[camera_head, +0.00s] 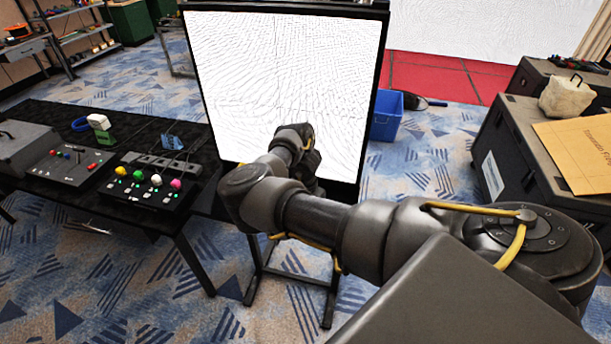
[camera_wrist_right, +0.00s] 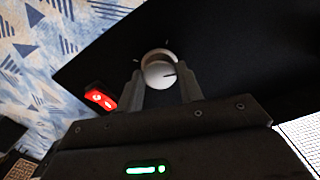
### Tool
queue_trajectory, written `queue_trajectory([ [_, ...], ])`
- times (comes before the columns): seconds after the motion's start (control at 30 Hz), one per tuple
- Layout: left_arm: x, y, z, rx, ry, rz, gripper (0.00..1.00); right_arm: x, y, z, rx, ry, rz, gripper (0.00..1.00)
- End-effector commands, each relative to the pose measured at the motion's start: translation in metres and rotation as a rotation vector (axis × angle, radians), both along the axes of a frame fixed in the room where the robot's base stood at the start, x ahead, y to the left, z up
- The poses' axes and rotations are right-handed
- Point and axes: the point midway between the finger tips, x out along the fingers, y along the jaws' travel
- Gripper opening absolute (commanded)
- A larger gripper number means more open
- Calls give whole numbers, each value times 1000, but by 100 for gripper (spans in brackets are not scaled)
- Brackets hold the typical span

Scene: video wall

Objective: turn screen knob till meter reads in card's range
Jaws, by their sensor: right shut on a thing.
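The white-topped knob (camera_wrist_right: 160,72) sits on a black panel in the right wrist view, with a dark pointer line on its face and small tick marks around it. My right gripper (camera_wrist_right: 158,76) has a finger on each side of the knob and is shut on it. In the head view, the screen (camera_head: 290,75) is white with fine dark dotted lines. My right arm crosses in front of its lower edge and hides the knob there. I cannot make out a meter or a card in either view. My left gripper is out of view.
A red-lit switch (camera_wrist_right: 100,97) is beside the knob. A black table (camera_head: 60,115) on the left bears a control box with coloured buttons (camera_head: 150,180). A blue bin (camera_head: 387,115) stands behind the screen's right side. Dark cases (camera_head: 535,155) stand at right, with an envelope (camera_head: 580,150) on top.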

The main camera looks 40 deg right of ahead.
Motion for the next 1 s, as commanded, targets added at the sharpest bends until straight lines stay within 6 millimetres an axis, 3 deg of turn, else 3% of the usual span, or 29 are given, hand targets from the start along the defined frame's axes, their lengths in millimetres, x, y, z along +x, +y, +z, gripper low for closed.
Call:
queue_trajectory([
  [0.37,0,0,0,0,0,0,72,1,2,0,3,-2,136,14],
  [0.87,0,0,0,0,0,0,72,1,2,0,3,-1,151,14],
  [0.9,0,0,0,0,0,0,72,0,2,0,3,-1,151,40],
  [1.0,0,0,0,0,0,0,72,0,1,0,3,0,150,54],
])
